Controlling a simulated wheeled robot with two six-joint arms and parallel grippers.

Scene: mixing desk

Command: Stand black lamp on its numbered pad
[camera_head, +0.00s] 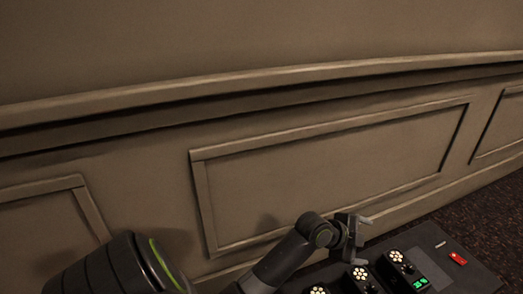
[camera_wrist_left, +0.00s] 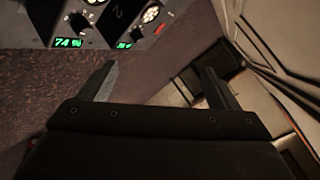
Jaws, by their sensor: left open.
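My left gripper (camera_head: 361,231) is at the lower centre-right of the head view, over the far edge of the dark desk (camera_head: 470,277). In the left wrist view its two fingers (camera_wrist_left: 158,82) are spread wide, with nothing between them. I cannot make out a black lamp in either view. My right gripper is not in view.
Dark units with round lit dials (camera_head: 397,256) and green displays (camera_head: 420,283) stand on the desk, close to my left gripper. A red object (camera_head: 457,258) and a small white piece (camera_head: 441,244) lie to their right. A panelled wall (camera_head: 330,170) rises behind the desk.

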